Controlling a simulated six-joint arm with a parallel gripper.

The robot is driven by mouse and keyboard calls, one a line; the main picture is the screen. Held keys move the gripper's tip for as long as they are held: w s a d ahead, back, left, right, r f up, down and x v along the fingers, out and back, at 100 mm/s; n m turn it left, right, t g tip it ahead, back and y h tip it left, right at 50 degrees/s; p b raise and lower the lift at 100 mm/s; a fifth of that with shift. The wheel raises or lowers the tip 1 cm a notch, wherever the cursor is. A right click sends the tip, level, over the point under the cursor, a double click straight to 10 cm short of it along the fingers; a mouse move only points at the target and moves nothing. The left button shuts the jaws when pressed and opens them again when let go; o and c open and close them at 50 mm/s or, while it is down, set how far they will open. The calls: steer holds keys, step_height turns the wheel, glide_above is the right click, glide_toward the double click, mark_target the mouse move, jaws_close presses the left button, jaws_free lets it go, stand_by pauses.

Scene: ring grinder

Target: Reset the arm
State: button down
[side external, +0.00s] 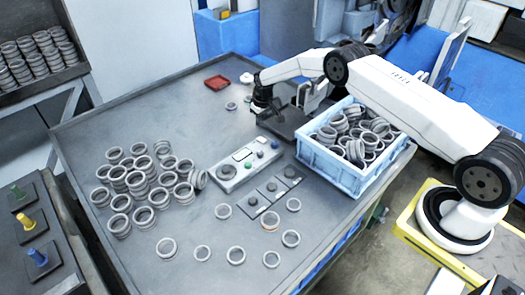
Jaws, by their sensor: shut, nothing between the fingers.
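My gripper (263,109) is at the end of my white arm, pointing down over the far middle of the grey table (200,101). It is small and dark in this view. It is shut with nothing in it, just left of a dark flat plate on the table. No ring is at the fingertips.
A blue crate (343,179) full of metal rings stands at the table's right edge, beneath my arm. Several stacked and loose rings (144,164) cover the left.

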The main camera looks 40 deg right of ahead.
steer(key=shift+r, duration=0.25)
steer(key=s+a+r, duration=0.3)
steer(key=s+r, duration=0.3)
steer(key=r, duration=0.1)
steer(key=s+a+r, duration=0.3)
steer(key=s+r, duration=0.2)
steer(key=r, duration=0.3)
steer(key=s+a+r, duration=0.2)
steer(key=s, duration=1)
steer(key=s+a+r, duration=0.2)
steer(key=s, duration=1)
steer(key=shift+a+r+t, duration=0.2)
steer(key=shift+a+t, duration=0.05)
steer(key=shift+t, duration=0.15)
